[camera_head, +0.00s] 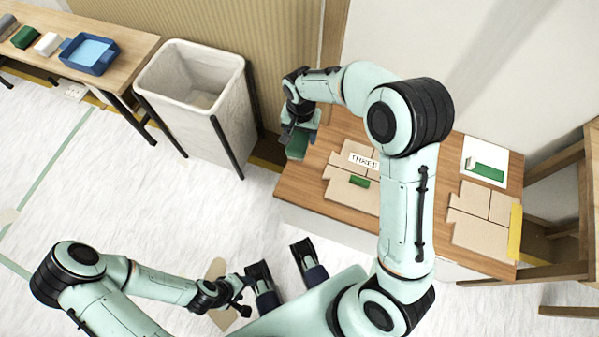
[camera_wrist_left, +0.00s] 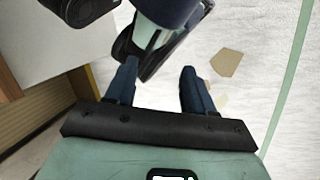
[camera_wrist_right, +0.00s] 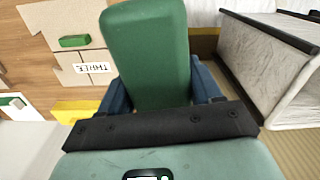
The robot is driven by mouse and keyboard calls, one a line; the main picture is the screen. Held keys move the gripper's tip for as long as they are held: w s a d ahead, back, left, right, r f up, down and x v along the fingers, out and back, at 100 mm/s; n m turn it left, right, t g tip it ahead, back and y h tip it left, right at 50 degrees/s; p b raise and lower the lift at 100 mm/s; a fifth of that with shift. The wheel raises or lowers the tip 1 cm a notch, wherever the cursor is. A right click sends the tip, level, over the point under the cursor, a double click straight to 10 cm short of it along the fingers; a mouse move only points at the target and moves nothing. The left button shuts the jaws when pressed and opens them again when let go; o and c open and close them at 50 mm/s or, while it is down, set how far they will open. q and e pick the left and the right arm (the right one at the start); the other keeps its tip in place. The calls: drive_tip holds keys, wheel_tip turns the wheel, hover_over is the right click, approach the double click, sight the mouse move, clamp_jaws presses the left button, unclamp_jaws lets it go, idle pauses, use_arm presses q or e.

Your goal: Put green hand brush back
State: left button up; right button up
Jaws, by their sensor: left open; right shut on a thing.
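My right gripper (camera_head: 299,122) is shut on a green, blocky thing (camera_wrist_right: 146,45), likely the green hand brush; no bristles are visible. In the head view the green thing (camera_head: 297,144) hangs at the left end of the wooden table (camera_head: 290,190); I cannot tell whether it touches the table. In the right wrist view it extends between and beyond the blue fingers. My left gripper (camera_wrist_left: 158,80) is open and empty, low over the floor near my base. A small green block (camera_head: 359,181) lies on brown cardboard sheets (camera_head: 345,195) on the table.
A white label (camera_head: 363,161) lies on the sheets. A white panel with a green strip (camera_head: 485,160) and a yellow strip (camera_head: 515,232) are at the right. A grey bin (camera_head: 195,85) stands left of the table. A far-left bench (camera_head: 118,48) holds a blue tray (camera_head: 89,53).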

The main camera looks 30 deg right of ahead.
drive_tip(key=shift+d+f, duration=0.15)
drive_tip(key=shift+f, duration=0.1)
use_arm(q)
drive_tip(key=shift+f, duration=0.2)
use_arm(e)
drive_tip(key=shift+s+r+m, duration=0.1)
drive_tip(key=shift+m, duration=0.2)
drive_tip(key=b, duration=0.3)
hover_over(302, 168)
wheel_tip(302, 168, down, 15)
use_arm(q)
drive_tip(key=shift+t, duration=0.6)
drive_tip(key=shift+w+a+f+b, duration=0.15)
drive_tip(key=shift+w+a+f, duration=0.15)
drive_tip(key=shift+w+f, duration=0.6)
drive_tip(key=shift+w+a+f+b, duration=0.15)
drive_tip(key=shift+w+a+f, duration=0.1)
drive_tip(key=shift+w+f, duration=0.65)
use_arm(e)
drive_tip(key=shift+f, duration=2.3)
use_arm(q)
drive_tip(key=shift+s+f, duration=0.1)
drive_tip(key=shift+s, duration=0.05)
use_arm(e)
drive_tip(key=shift+f, duration=0.15)
use_arm(q)
drive_tip(key=shift+a+f, duration=0.1)
use_arm(e)
drive_tip(key=o, duration=1.1)
